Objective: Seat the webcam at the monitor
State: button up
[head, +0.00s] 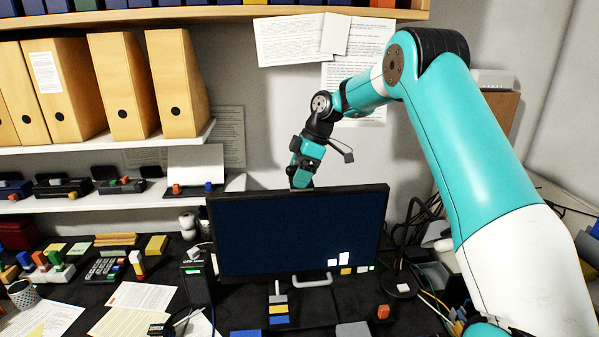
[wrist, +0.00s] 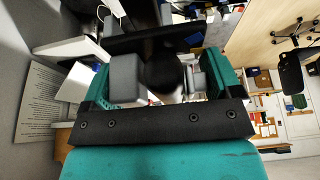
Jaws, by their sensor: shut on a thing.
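The monitor (head: 290,235) stands upright on the dark desk, its screen facing me. My gripper (head: 301,178) points down just above the monitor's top edge, left of its middle in the head view. In the wrist view the jaws are shut on a dark, rounded object, the webcam (wrist: 163,72), held between two grey finger pads. In the head view the webcam is hard to make out against the gripper. The monitor's dark edge (wrist: 135,40) lies beyond the fingers in the wrist view. I cannot tell whether the webcam touches it.
Shelves with wooden binders (head: 178,85) stand at the left. An upper shelf (head: 215,14) runs above. Papers (head: 140,297) and small blocks lie on the desk left of the monitor. Cables (head: 425,215) and clutter fill the right, below my arm. Papers (head: 290,42) hang on the wall behind.

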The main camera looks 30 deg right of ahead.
jog(key=shift+f+b, duration=1.25)
jog(key=shift+f, duration=0.25)
jog(key=o, duration=0.8)
jog(key=shift+o, duration=0.2)
jog(key=p+v, duration=0.6)
jog(key=v, duration=1.1)
jog(key=shift+r, duration=0.2)
jog(key=shift+d, duration=0.1)
jog(key=s+a+m+b, duration=0.1)
jog(key=s+a+b, duration=0.1)
jog(key=s+a, duration=0.35)
jog(key=s+a+m+g+y+b, duration=0.1)
jog(key=s+a, duration=0.1)
jog(key=a, duration=0.6)
jog(key=s+a+m+b, duration=0.1)
jog(key=s+a+b, duration=0.15)
jog(key=a, duration=0.45)
jog(key=s+a+f+m+b, duration=0.1)
jog(key=s+f, duration=0.3)
jog(key=s, duration=0.4)
jog(key=s+a+f+m+b, duration=0.1)
jog(key=s+a+f+b, duration=0.1)
jog(key=s, duration=0.7)
jog(key=s+a+f+m+h+b, duration=0.1)
jog(key=s+a+f, duration=0.2)
jog(key=s+f, duration=0.3)
jog(key=s, duration=0.2)
jog(key=shift+s+f+g, duration=0.4)
